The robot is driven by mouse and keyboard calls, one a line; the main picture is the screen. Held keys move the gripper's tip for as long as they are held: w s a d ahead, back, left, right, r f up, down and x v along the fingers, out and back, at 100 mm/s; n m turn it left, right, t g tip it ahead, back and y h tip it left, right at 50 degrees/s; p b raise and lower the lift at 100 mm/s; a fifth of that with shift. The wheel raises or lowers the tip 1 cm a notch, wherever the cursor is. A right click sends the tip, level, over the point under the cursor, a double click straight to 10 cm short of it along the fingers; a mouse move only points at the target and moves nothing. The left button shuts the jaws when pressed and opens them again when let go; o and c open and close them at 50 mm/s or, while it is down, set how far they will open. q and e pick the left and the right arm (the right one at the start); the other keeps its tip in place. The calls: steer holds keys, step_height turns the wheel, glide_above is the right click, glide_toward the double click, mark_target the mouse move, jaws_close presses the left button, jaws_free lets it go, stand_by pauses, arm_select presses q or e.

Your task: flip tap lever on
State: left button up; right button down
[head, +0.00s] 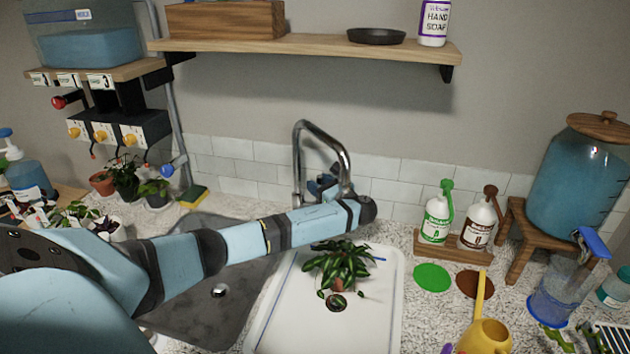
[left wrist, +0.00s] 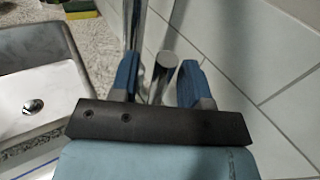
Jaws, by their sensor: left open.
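My left arm reaches across the sink from the left. My left gripper (head: 323,184) is at the tap, its fingertips close to the tap body and partly hidden by my wrist. In the left wrist view my left gripper (left wrist: 158,82) is open, with a blue finger on each side of a short chrome cylinder (left wrist: 164,66), which looks like the tap lever. I cannot tell whether the fingers touch it. The chrome post (left wrist: 134,25) stands just beyond. My right gripper is not in view.
The grey sink basin (head: 190,318) lies under my forearm. A wooden shelf (head: 300,46) hangs above, and the tiled wall (left wrist: 255,60) is close.

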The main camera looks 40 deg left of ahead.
arm_select(q)
steer(key=shift+w+a, duration=0.15)
steer(key=shift+a, duration=0.95)
